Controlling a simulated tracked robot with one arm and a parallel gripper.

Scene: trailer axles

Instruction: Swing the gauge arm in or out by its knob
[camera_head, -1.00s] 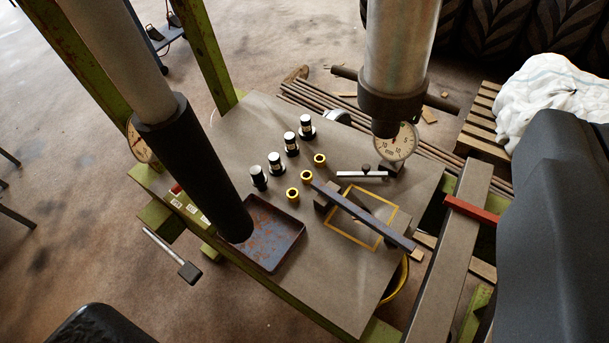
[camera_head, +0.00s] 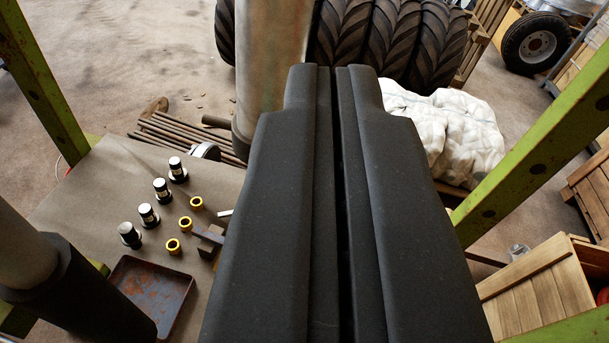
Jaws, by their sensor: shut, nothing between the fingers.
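My gripper (camera_head: 335,72) fills the middle of the view, its two dark fingers side by side and shut, with only a thin dark line between them. No dial gauge, gauge arm or knob can be made out now. The place where the dial stood is behind my gripper and a pale metal cylinder (camera_head: 270,60). A dark block (camera_head: 208,240) and a short piece of a pale bar (camera_head: 225,213) show at my gripper's left edge. I cannot tell whether either belongs to the gauge arm.
The grey table (camera_head: 90,200) carries several black-and-white pins (camera_head: 161,190), brass rings (camera_head: 185,223) and a rusty tray (camera_head: 150,290). A black-sleeved cylinder (camera_head: 80,290) stands at lower left. Green posts (camera_head: 40,80) flank the view. White sheeting (camera_head: 445,130), tyres (camera_head: 390,40) and crates (camera_head: 535,290) lie beyond.

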